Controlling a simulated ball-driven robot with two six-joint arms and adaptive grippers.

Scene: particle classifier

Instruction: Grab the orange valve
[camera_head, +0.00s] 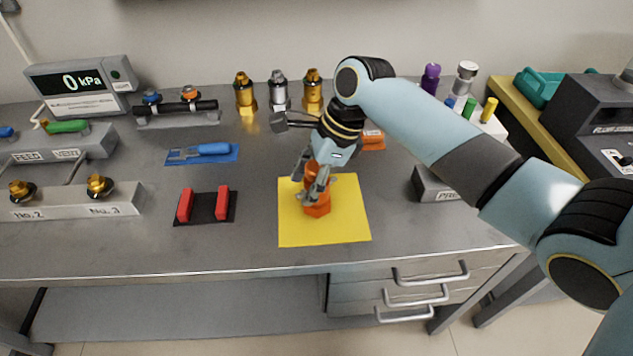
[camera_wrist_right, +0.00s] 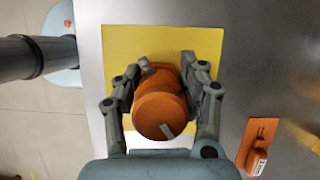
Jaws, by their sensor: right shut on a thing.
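The orange valve (camera_head: 317,207) stands upright on the yellow mat (camera_head: 345,230) in the head view. My right gripper (camera_head: 314,185) reaches down over it from the upper right and is shut on its upper part. In the right wrist view the orange valve (camera_wrist_right: 160,103) lies between the two fingers of my right gripper (camera_wrist_right: 178,85), with the yellow mat (camera_wrist_right: 125,40) behind it. The fingers hide part of the valve's sides. My left gripper is not in view.
Red blocks on a black pad (camera_head: 207,208) and a blue-handled tool (camera_head: 208,149) lie to the left. Gold and silver valves (camera_head: 279,92) stand at the back. A grey box (camera_head: 435,187) stands right of the mat. The table front is clear.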

